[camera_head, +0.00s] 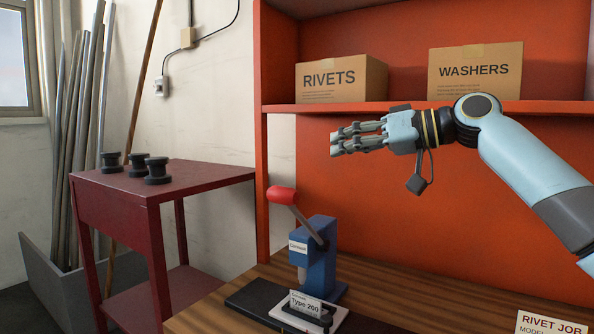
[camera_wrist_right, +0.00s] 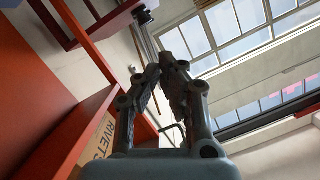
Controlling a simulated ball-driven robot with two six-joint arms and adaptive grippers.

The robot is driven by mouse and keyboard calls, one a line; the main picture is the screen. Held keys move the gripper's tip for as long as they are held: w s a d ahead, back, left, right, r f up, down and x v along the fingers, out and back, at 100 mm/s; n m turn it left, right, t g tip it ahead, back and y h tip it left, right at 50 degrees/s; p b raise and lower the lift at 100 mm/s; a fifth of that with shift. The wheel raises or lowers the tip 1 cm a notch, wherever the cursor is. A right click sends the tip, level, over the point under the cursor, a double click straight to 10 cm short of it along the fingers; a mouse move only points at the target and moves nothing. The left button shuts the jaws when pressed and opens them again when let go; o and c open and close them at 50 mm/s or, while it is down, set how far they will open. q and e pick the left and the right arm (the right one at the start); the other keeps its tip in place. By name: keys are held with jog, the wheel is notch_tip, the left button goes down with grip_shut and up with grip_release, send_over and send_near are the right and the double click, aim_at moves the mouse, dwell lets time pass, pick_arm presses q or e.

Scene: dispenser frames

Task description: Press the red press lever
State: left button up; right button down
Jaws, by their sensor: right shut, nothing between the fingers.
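The red press lever (camera_head: 282,195) has a red knob on a grey arm that slants up and to the left from the blue press (camera_head: 319,258). The press stands on the wooden bench, with a white card reading "Type 200" (camera_head: 306,304) in front of it. My right gripper (camera_head: 333,142) is shut and empty. In the head view it appears above and to the right of the red knob, apart from it, in front of the orange shelf unit. In the right wrist view the gripper fingers (camera_wrist_right: 162,72) are close together with nothing between them. My left gripper is not in view.
A dark red side table (camera_head: 205,173) with several black spools (camera_head: 157,170) stands at the left. Boxes marked RIVETS (camera_head: 340,80) and WASHERS (camera_head: 475,72) sit on the orange shelf (camera_head: 400,108). A "RIVET JOB" sign (camera_head: 552,324) is at the lower right.

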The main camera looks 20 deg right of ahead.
pick_arm(q)
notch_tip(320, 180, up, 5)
jog(key=p, duration=0.4)
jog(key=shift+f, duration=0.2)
pick_arm(e)
jog(key=w+a+f, duration=0.5)
jog(key=a, duration=0.2)
jog(key=shift+a+f, duration=0.2)
jog(key=shift+a, duration=0.05)
